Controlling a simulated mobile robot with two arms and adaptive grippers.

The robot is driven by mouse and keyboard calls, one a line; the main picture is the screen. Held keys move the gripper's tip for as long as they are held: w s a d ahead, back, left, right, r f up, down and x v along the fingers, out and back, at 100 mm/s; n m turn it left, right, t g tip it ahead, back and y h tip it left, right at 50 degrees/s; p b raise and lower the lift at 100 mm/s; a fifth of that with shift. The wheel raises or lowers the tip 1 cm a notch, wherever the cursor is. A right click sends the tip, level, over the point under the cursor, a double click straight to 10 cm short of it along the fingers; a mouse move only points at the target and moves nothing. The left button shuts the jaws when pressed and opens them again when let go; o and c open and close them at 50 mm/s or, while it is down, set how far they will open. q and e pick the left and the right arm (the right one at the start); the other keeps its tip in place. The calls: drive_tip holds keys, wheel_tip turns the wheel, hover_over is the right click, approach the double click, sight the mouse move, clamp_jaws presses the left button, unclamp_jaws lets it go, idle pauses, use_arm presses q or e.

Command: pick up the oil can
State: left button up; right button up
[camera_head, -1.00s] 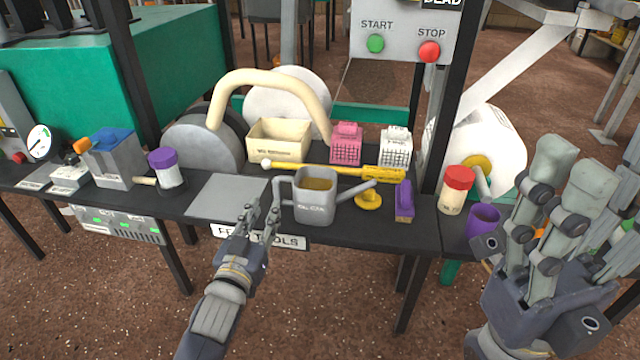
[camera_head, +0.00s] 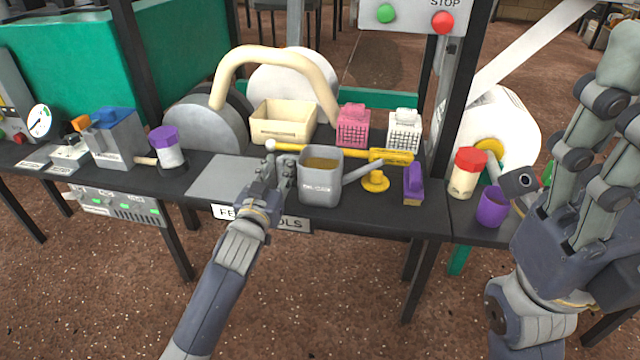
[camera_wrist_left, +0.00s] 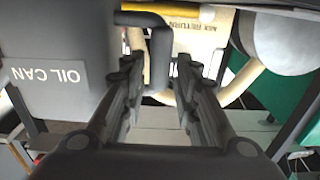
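The oil can (camera_head: 320,185) is a grey can with a spout to the right and a handle on its left side. It stands upright on the dark bench. In the left wrist view its labelled body (camera_wrist_left: 62,82) is at the left, and its dark handle (camera_wrist_left: 161,58) shows between the fingertips. My left gripper (camera_head: 278,172) is at the handle side of the can. In the wrist view its fingers (camera_wrist_left: 158,85) are apart, one on each side of the handle, with gaps. My right gripper (camera_head: 612,110) is raised at the right, fingers apart and empty.
A yellow-handled tool (camera_head: 345,152) lies behind the can. A purple-handled brush (camera_head: 413,182), a red-lidded jar (camera_head: 467,175) and a purple cup (camera_head: 492,207) stand to the right. A flat grey plate (camera_head: 218,180) is left of the can. A cream bin (camera_head: 283,122) is behind.

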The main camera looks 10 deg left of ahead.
use_arm(q)
drive_tip(key=shift+w+b, duration=0.5)
drive_tip(key=shift+w, duration=0.8)
clamp_jaws()
drive_tip(key=shift+r, duration=0.15)
